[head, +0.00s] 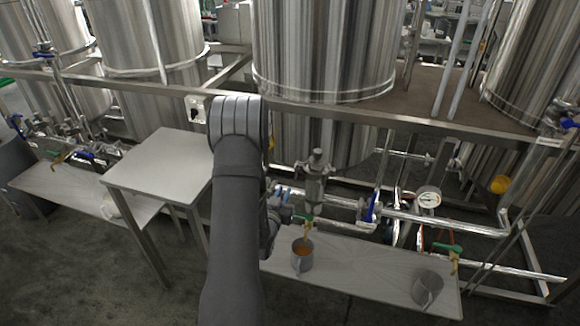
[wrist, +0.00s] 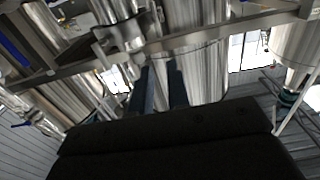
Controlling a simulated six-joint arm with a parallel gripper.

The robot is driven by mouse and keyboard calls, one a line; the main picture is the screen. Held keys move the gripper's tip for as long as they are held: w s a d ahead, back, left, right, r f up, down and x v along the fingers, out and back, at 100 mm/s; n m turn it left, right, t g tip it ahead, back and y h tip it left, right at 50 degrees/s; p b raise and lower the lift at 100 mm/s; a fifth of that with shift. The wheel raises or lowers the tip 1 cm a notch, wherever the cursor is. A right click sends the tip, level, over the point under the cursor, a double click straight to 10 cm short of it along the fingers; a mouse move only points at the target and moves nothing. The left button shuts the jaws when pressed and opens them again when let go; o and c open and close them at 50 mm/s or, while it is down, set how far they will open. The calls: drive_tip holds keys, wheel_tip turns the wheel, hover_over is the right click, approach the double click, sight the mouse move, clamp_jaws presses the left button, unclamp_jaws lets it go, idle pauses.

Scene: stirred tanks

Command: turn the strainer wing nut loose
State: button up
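The strainer (head: 315,186) is an upright metal body on the pipework in the middle of the head view, just right of my arm. A small metal fitting (head: 317,156) stands on its top; it is too small to tell whether this is the wing nut. In the wrist view my gripper (wrist: 163,90) shows two dark fingers standing apart, with a steel surface seen through the gap. Nothing is visibly held. I cannot surely make out the strainer in the wrist view.
Large steel tanks (head: 322,50) stand behind a horizontal frame rail (head: 440,125). A low bench (head: 345,272) below the strainer holds a cup of amber liquid (head: 302,254) and a metal cup (head: 427,288). A steel table (head: 160,165) stands left of my arm. A gauge (head: 428,198) sits right.

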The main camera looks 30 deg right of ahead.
sight(295, 169)
drive_tip(key=x, duration=1.3)
drive_tip(key=shift+w+d+f, duration=0.1)
drive_tip(key=shift+c, duration=0.3)
clamp_jaws()
